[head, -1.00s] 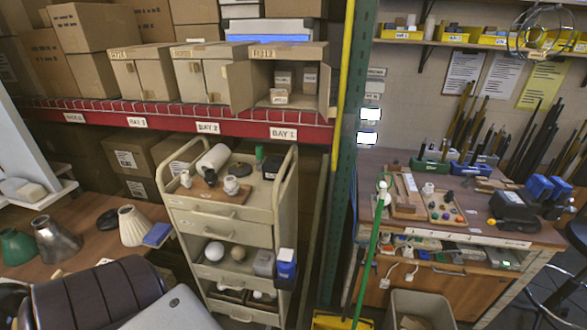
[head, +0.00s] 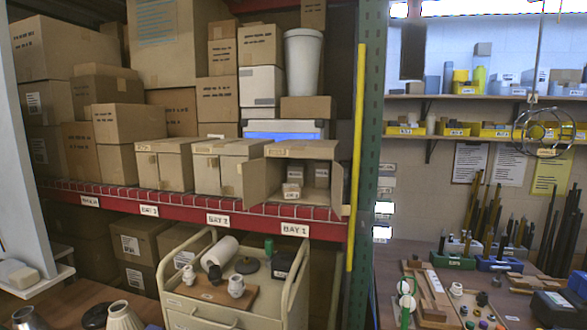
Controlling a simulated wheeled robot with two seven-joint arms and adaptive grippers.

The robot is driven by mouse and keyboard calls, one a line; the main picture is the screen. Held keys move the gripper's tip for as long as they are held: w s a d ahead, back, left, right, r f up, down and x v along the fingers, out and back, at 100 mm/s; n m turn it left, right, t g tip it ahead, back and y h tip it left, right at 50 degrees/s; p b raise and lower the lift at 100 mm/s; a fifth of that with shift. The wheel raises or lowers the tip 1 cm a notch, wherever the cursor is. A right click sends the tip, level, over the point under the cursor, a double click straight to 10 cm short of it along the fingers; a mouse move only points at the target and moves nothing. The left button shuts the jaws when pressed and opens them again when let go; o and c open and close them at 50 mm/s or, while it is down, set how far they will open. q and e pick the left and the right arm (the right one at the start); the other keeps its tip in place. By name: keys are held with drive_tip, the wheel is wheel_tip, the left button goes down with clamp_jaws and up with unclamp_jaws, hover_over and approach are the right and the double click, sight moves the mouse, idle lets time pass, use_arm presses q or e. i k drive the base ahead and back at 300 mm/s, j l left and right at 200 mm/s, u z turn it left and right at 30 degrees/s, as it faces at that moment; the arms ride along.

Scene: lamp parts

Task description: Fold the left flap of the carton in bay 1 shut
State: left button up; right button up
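The carton (head: 305,149) above the BAY 1 label (head: 294,230) stands on the shelf with its front open. Its left flap (head: 256,182) is swung out to the front left, beside the neighbouring BAY 2 carton (head: 232,165). Its right flap (head: 337,186) is swung out on the right side. Small labelled boxes sit inside, one in front (head: 291,191) and one at the back right (head: 321,174). Neither of my grippers is in view.
A cream cart (head: 290,290) stands below the shelf with a jar, a roll and small parts on top. A yellow post (head: 356,160) and a green upright (head: 371,130) stand right of the carton. A workbench with tools is further right.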

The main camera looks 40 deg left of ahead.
sight(252, 172)
drive_tip(key=i+j+u, duration=0.1)
drive_tip(key=u, duration=0.25)
drive_tip(key=i+j+u, duration=0.1)
drive_tip(key=u, duration=0.25)
drive_tip(key=i+j+u, duration=0.1)
drive_tip(key=u, duration=0.25)
drive_tip(key=i, duration=0.05)
